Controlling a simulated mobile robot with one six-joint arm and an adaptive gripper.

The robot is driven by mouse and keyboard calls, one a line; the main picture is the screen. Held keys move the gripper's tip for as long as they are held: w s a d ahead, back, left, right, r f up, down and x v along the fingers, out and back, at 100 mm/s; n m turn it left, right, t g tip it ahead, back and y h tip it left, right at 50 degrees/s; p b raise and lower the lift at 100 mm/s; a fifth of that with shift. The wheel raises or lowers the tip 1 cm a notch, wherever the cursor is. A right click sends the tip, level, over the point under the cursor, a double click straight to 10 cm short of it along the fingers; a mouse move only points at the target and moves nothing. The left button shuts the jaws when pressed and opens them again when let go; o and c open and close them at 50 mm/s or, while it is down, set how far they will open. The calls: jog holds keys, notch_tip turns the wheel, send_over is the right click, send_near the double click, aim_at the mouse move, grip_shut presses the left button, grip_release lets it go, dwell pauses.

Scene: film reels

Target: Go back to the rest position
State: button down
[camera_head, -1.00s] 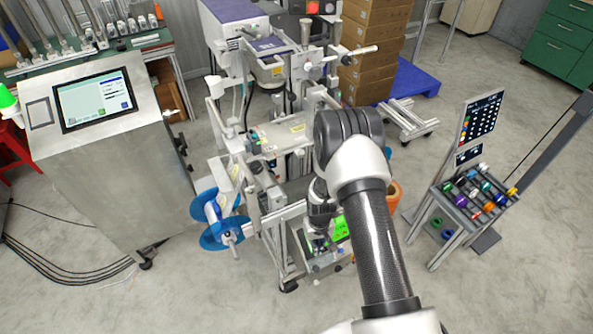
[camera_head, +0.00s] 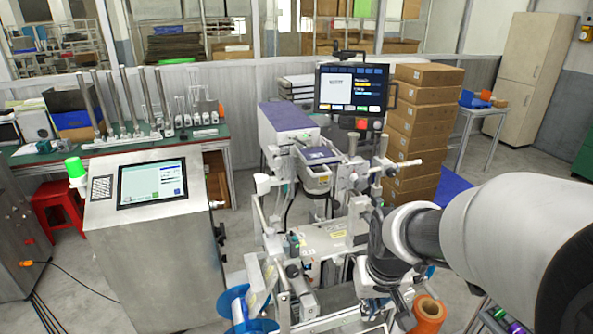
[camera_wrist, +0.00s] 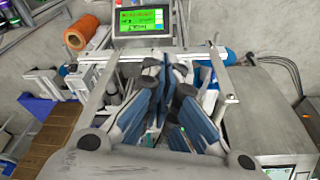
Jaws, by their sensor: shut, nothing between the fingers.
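My gripper (camera_wrist: 163,78) shows in the wrist view with its blue-padded fingers together and nothing between them. It points at the frame of the film machine, with a small green-lit screen (camera_wrist: 141,20) beyond the fingertips. In the head view my arm reaches in from the right and bends down in front of the machine (camera_head: 325,237). The fingers are not clear there. A blue reel (camera_head: 236,300) is on the machine's lower left. An orange spool (camera_head: 428,313) is just below my wrist; it also shows in the wrist view (camera_wrist: 80,34).
A steel console (camera_head: 160,245) with a screen stands at left, beside a red stool (camera_head: 55,205). Stacked cardboard boxes (camera_head: 412,125) stand behind the machine. A rack with coloured spools (camera_head: 500,322) is partly hidden under my arm at lower right.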

jog(key=s+r+t, duration=0.1)
jog(key=s+r, duration=0.3)
jog(key=s, duration=0.5)
jog(key=s+r+t, duration=0.1)
jog(key=s+r, duration=0.4)
jog(key=s, duration=0.4)
jog(key=shift+a+r, duration=0.2)
jog(key=shift+r, duration=0.1)
